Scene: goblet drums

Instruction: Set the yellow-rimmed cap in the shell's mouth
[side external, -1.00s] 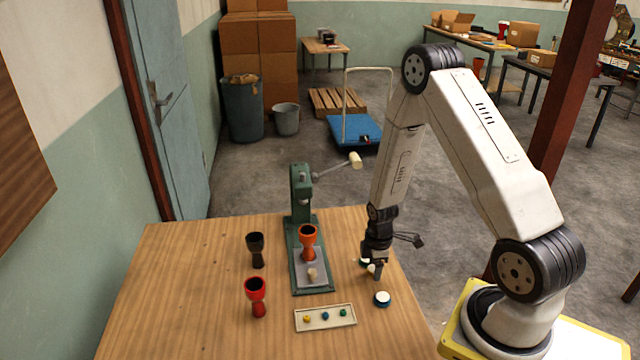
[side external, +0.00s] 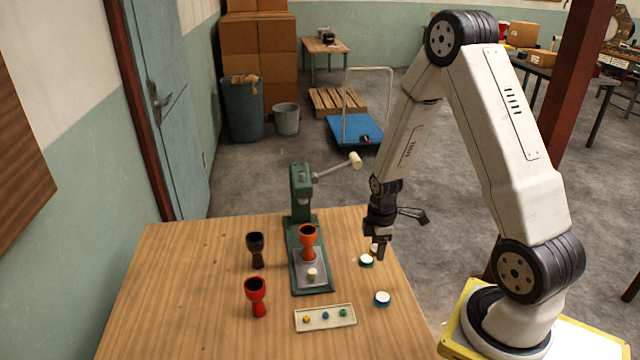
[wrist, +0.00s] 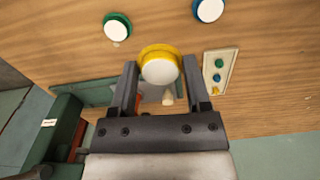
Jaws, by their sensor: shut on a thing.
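The yellow-rimmed cap (wrist: 161,52) has a white face and sits between the fingers of my gripper (wrist: 160,70) in the wrist view. My gripper (side external: 377,244) is shut on it, above the table's right part, right of the press; there the cap (side external: 375,248) is partly hidden by a finger. An orange goblet shell (side external: 308,240) stands upright on the press plate, its dark mouth facing up. My gripper is to the right of this shell, apart from it. A black shell (side external: 256,250) and a red shell (side external: 257,295) stand upright on the left.
The green press (side external: 301,185) has a lever reaching right. A pale peg (side external: 312,274) stands in front of the orange shell. A green-rimmed cap (side external: 366,260) and a blue-rimmed cap (side external: 382,298) lie on the table (side external: 190,290). A tray (side external: 325,325) holds small coloured pieces.

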